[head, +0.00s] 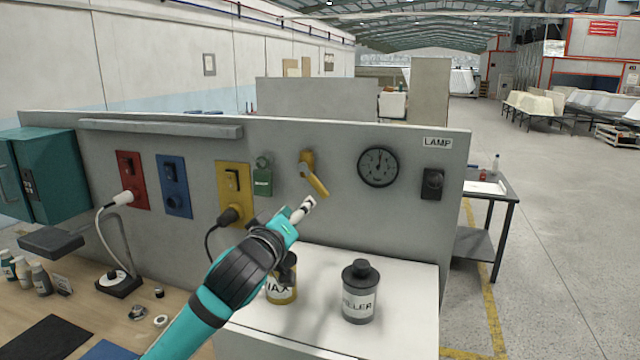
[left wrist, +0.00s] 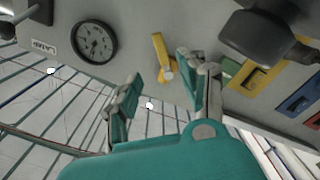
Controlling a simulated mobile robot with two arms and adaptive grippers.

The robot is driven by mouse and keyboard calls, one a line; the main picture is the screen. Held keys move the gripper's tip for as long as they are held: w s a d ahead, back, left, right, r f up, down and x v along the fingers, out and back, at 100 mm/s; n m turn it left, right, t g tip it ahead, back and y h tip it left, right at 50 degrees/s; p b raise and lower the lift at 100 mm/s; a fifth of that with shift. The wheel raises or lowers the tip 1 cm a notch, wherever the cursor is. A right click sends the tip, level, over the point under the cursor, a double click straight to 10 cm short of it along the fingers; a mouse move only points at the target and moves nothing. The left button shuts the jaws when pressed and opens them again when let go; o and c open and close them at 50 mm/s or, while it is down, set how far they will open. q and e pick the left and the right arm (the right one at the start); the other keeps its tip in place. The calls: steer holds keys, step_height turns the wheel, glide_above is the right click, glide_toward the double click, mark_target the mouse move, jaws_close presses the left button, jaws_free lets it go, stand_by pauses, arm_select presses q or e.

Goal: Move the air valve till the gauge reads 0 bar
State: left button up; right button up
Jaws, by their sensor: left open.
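The yellow air valve (head: 313,174) is on the grey panel, its handle slanting down to the right. It also shows in the left wrist view (left wrist: 161,52), in a tilted, roughly upside-down picture, between the fingers in the picture. The round black gauge (head: 378,167) is right of the valve; it shows too in the left wrist view (left wrist: 93,41). Its pale needle points roughly upward in the head view; the numbers are too small to read. My left gripper (head: 304,207) is open and empty, just below and left of the handle's end, seemingly apart from it. My right gripper is out of view.
A black lamp switch (head: 432,184) is right of the gauge. A filler can (head: 360,292) and a wax can (head: 283,282) stand on the white cabinet (head: 408,310) below.

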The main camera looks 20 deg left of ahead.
arm_select(q)
steer(key=p, duration=0.2)
glide_toward(319, 190)
steer(key=w, duration=0.1)
steer(key=w+p, duration=0.1)
steer(key=w, duration=0.3)
steer(key=w+p, duration=0.1)
steer(key=w, duration=0.3)
steer(key=shift+d+r+p, duration=0.1)
steer(key=shift+r+p, duration=0.1)
steer(key=shift+p, duration=0.1)
steer(key=shift+w+f, duration=0.1)
steer(key=shift+w, duration=0.6)
steer(key=shift+w+f, duration=0.1)
steer(key=shift+w, duration=0.1)
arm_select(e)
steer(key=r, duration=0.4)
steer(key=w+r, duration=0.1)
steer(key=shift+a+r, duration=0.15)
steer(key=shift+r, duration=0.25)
arm_select(q)
steer(key=shift+c, duration=0.4)
jaws_close()
